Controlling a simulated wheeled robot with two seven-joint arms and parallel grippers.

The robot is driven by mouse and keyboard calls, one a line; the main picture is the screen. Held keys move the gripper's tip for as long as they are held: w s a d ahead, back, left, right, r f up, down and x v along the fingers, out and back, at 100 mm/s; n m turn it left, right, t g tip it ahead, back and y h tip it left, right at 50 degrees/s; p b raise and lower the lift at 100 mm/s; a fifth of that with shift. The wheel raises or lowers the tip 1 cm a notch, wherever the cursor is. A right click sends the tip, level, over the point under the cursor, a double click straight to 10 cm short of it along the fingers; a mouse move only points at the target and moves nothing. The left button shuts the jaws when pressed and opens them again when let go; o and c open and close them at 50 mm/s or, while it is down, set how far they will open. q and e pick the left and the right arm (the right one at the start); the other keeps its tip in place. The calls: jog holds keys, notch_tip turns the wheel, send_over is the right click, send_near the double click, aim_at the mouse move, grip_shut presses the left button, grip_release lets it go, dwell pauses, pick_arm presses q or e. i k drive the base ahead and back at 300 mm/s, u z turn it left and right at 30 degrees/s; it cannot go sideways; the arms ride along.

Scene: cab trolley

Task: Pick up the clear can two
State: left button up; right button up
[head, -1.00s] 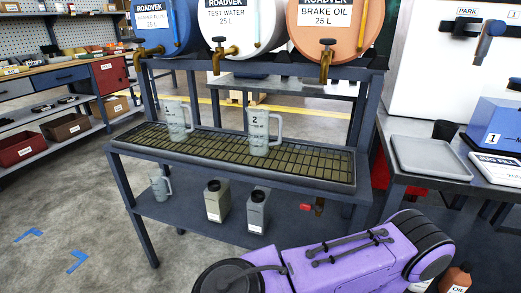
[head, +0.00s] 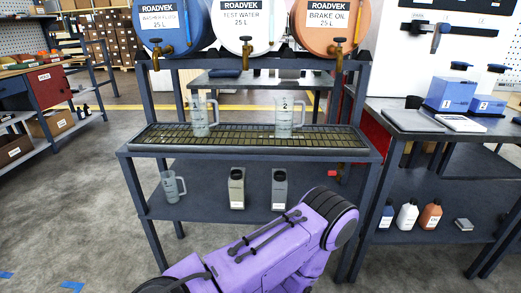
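Clear can two (head: 283,123), a see-through jug with a handle on its right and a "2" on its side, stands upright on the slatted drip tray (head: 160,137) on top of the dark metal rack. A similar clear can (head: 200,121) stands to its left on the same tray; I cannot read its mark. A third clear can (head: 173,188) is on the rack's lower shelf at the left. Neither of my grippers is in view.
Blue (head: 165,35), white (head: 245,34) and orange (head: 328,35) drums with taps sit above the tray. Two square bottles (head: 237,190) stand on the lower shelf. A bench (head: 440,131) with boxes is at the right. Floor at left is open.

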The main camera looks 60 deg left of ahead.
aim_at(279, 181)
jog(key=u, duration=1.25)
jog(key=i, duration=0.1)
jog(key=u, duration=0.05)
